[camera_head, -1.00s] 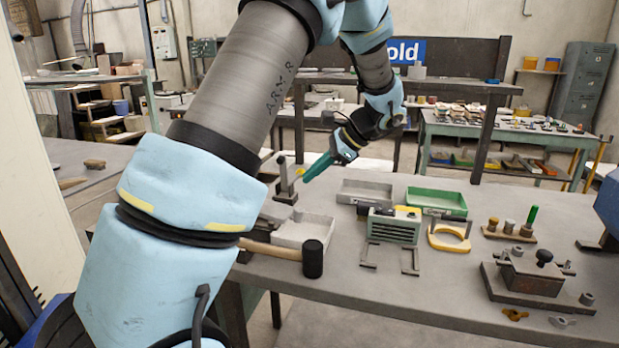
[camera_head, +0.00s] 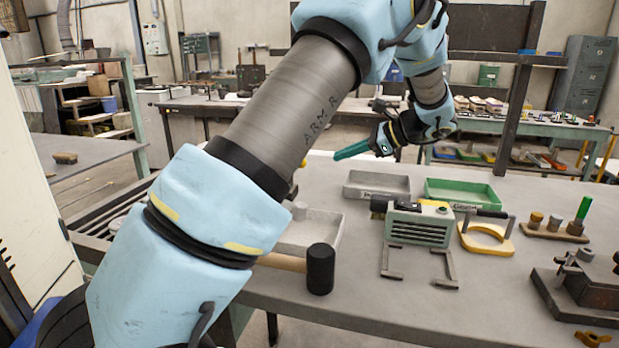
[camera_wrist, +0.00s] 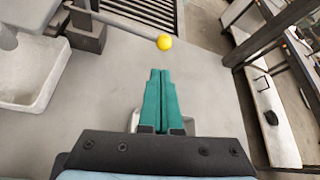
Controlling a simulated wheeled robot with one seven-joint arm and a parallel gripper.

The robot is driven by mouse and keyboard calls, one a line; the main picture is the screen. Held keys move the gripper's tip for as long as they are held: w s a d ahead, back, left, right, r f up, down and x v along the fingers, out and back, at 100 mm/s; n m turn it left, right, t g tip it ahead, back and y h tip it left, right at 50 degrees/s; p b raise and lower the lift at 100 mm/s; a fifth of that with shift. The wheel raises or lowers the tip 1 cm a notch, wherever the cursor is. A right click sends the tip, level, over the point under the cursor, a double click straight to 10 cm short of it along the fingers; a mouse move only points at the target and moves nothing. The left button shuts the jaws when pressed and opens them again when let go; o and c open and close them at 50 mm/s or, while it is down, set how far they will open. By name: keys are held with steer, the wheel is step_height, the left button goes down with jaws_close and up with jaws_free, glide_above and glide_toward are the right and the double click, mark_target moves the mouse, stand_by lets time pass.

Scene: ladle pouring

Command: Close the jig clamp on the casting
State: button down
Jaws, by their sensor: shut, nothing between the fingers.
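My gripper (camera_head: 338,155) points left above the bench, its teal fingers together and empty. In the wrist view the shut fingers (camera_wrist: 160,75) are centred. Beyond the tips is a grey lever (camera_wrist: 122,24) with a yellow ball knob (camera_wrist: 165,42), running from a dark upright bracket (camera_wrist: 88,33). The knob is apart from the fingers. A dark jig-like fixture (camera_head: 580,298) with a block on it stands at the right, cut by the picture edge. I cannot tell for certain which of these is the jig clamp, and I cannot make out the casting.
A grey tray (camera_head: 377,194) and a green tray (camera_head: 465,192) sit at the back. A green-grey device (camera_head: 418,223), a yellow-based piece (camera_head: 484,243), a peg block (camera_head: 553,231) and a black-headed mallet (camera_head: 320,268) lie nearer. The bench front middle is clear.

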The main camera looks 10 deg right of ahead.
steer(key=shift+w+f, duration=0.5)
steer(key=shift+f, duration=0.1)
steer(key=x, duration=1)
steer(key=shift+p, duration=0.4)
steer(key=shift+r, duration=0.1)
